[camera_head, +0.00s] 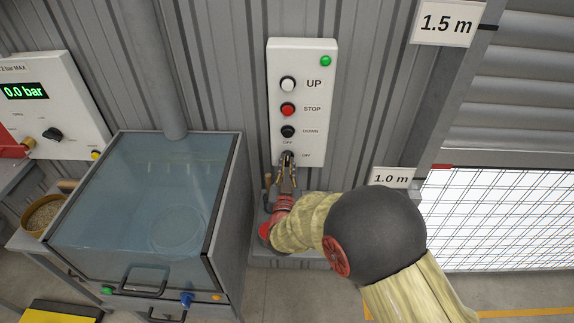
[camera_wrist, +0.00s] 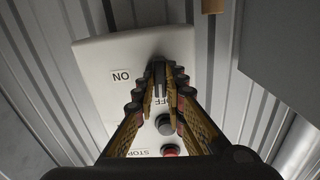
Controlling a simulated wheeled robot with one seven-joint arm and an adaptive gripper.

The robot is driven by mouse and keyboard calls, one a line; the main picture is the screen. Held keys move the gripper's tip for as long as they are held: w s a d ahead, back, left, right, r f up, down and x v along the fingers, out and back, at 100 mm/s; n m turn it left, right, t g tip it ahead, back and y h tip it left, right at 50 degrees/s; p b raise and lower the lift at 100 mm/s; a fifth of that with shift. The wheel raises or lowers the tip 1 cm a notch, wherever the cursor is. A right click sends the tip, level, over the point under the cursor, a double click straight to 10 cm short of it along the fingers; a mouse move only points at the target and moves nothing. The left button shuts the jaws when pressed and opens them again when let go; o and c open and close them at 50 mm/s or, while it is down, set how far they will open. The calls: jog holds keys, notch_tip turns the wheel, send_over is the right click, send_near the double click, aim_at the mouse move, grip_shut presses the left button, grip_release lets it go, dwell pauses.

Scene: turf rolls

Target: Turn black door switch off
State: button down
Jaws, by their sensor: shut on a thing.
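The black door switch (camera_head: 288,154) is at the bottom of a white control panel (camera_head: 318,100) on the corrugated wall, between the OFF and ON labels. My gripper (camera_head: 287,165) reaches up to it from below and is shut on it. In the wrist view the gripper fingers (camera_wrist: 158,85) close around the dark switch (camera_wrist: 158,66), with the ON label (camera_wrist: 121,76) to its left. The fingers hide much of the switch, so its exact setting cannot be told. A green lamp (camera_head: 325,61) at the panel's top right looks lit.
White UP (camera_head: 288,84), red STOP (camera_head: 288,109) and black DOWN (camera_head: 288,131) buttons sit above the switch. A glass-lidded cabinet (camera_head: 150,195) stands to the left. A roller door (camera_head: 530,90) over a bright grid opening is to the right.

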jog(key=shift+f+n, duration=0.15)
jog(key=shift+n, duration=0.45)
jog(key=c, duration=1.8)
grip_release()
jog(key=shift+c, duration=0.2)
jog(key=shift+s, duration=0.1)
jog(key=s, duration=1.2)
jog(key=shift+a, duration=0.2)
jog(key=shift+w, duration=0.1)
